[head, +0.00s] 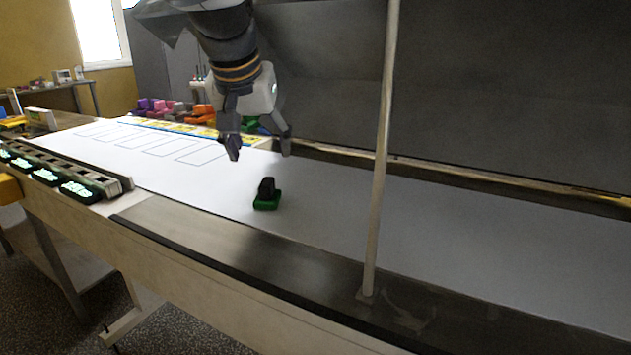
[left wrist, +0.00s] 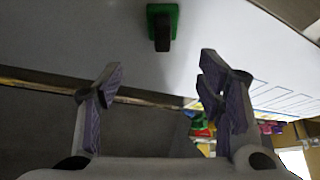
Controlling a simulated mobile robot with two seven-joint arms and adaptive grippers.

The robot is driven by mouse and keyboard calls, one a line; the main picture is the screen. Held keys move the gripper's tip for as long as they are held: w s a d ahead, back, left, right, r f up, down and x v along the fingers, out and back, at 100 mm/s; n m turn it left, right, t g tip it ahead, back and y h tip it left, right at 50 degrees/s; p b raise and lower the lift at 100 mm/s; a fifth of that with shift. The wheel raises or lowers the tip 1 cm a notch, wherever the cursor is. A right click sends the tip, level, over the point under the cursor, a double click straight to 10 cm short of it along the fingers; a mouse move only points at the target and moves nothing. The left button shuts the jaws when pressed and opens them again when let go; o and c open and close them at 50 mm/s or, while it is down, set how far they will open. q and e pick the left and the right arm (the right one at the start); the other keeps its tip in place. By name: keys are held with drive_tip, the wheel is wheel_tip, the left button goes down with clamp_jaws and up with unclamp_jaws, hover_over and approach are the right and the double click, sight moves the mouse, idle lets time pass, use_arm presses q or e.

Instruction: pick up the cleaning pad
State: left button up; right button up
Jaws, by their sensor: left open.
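The cleaning pad (head: 267,200) is a small green block with a black grip on top. It stands upright on the white surface in the middle of the head view. In the left wrist view the pad (left wrist: 162,22) is at the top centre, beyond the fingertips. My left gripper (head: 259,150) is open and empty, above the white surface and behind the pad, apart from it. Its two fingers (left wrist: 160,75) are spread wide in the left wrist view, with nothing between them. My right gripper is in neither view.
A pale upright pole (head: 380,150) stands right of the pad. Several coloured blocks (head: 165,108) sit at the far left end. A rail with dark labelled pieces (head: 75,165) runs along the near left edge. The white surface (head: 480,240) is clear around the pad.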

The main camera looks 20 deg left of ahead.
sight(266, 182)
use_arm(q)
drive_tip(key=x, duration=0.4)
drive_tip(key=shift+s+f, duration=0.15)
drive_tip(key=shift+f, duration=0.4)
drive_tip(key=x, duration=0.6)
drive_tip(key=shift+s+a+f, duration=0.1)
drive_tip(key=shift+s+a, duration=0.05)
drive_tip(key=shift+s, duration=0.05)
drive_tip(key=shift+c, duration=0.2)
drive_tip(key=shift+r, duration=0.2)
drive_tip(key=c, duration=1.2)
